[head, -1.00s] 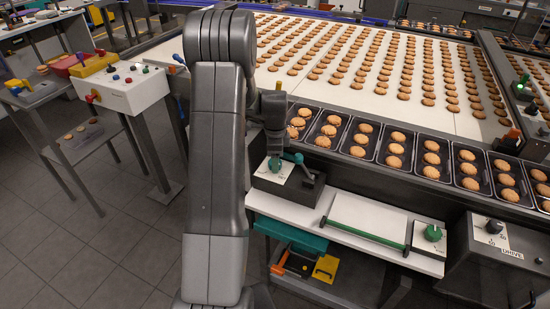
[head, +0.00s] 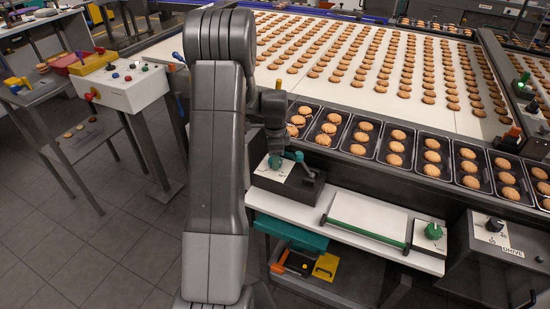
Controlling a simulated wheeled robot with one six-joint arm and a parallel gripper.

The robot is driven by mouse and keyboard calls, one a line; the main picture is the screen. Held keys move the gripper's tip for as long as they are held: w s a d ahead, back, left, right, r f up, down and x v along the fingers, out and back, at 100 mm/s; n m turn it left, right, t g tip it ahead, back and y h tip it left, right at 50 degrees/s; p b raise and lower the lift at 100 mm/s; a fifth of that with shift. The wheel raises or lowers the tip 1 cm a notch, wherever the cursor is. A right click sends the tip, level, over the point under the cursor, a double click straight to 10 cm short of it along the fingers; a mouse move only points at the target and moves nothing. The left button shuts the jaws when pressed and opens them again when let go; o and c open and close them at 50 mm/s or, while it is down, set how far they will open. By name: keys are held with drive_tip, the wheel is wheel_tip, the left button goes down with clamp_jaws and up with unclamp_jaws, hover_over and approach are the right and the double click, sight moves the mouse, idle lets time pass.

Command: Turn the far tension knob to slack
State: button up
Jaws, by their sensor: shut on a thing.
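A green knob (head: 275,162) sits on the white plate of a dark box at the near end of the belt, left of centre. My gripper (head: 276,153) reaches down onto this knob from above and is shut on it. The fingers are small and partly hidden by my wrist, and the knob's pointer is too small to read. A second green knob (head: 433,231) stands on the right end of the white shelf, apart from my gripper.
A teal-handled lever (head: 298,158) rises close to the right of my gripper. Trays of biscuits (head: 345,157) line the belt's near edge just behind. A green-edged white board (head: 368,216) lies on the shelf. A dark drive box (head: 490,240) stands at right.

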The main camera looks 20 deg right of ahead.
drive_tip(key=n+b, duration=0.2)
drive_tip(key=n, duration=0.3)
drive_tip(key=n+b, duration=0.1)
drive_tip(key=n, duration=0.4)
drive_tip(key=n+b, duration=0.1)
drive_tip(key=n, duration=0.4)
drive_tip(key=shift+n, duration=0.4)
drive_tip(key=n, duration=0.5)
drive_tip(key=shift+r, duration=0.1)
drive_tip(key=o, duration=1)
drive_tip(key=shift+c, duration=0.2)
